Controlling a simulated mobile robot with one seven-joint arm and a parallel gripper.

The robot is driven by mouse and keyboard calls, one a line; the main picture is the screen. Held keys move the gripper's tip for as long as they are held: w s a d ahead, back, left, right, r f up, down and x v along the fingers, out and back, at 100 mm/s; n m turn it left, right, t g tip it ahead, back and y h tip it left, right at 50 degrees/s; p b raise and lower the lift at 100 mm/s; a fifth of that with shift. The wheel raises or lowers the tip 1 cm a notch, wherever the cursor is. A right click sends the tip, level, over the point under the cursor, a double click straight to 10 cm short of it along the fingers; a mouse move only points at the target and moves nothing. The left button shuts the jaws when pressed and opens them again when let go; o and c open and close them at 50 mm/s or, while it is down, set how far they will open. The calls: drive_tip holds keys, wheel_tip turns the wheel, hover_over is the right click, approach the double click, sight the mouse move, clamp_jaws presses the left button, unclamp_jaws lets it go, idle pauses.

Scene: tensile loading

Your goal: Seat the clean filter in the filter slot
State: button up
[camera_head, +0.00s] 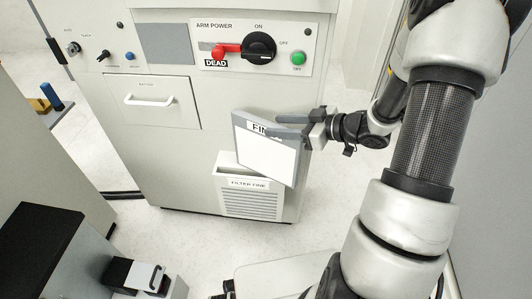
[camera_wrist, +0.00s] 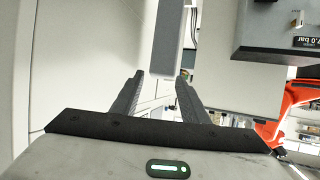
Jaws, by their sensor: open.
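The clean filter (camera_head: 265,152), a grey-framed panel with a white face and a label reading "FIN…", stands tilted at the filter slot (camera_head: 252,203), a white louvred box marked "FILTER FINE" low on the cabinet front. Its lower edge overlaps the slot's top; I cannot tell how far it is inside. My gripper (camera_head: 291,126) is at the filter's upper right, and a finger covers part of the label. In the wrist view my gripper (camera_wrist: 160,79) is open, its fingers apart. A grey bar (camera_wrist: 167,38), apparently the filter's edge, shows just beyond the fingertips.
A black block (camera_head: 45,245) stands at lower left. Floor shows between that block and the cabinet.

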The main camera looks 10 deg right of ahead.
sight(271, 124)
drive_tip(key=b+x, duration=0.2)
drive_tip(key=x, duration=0.3)
drive_tip(key=shift+w, duration=0.25)
clamp_jaws()
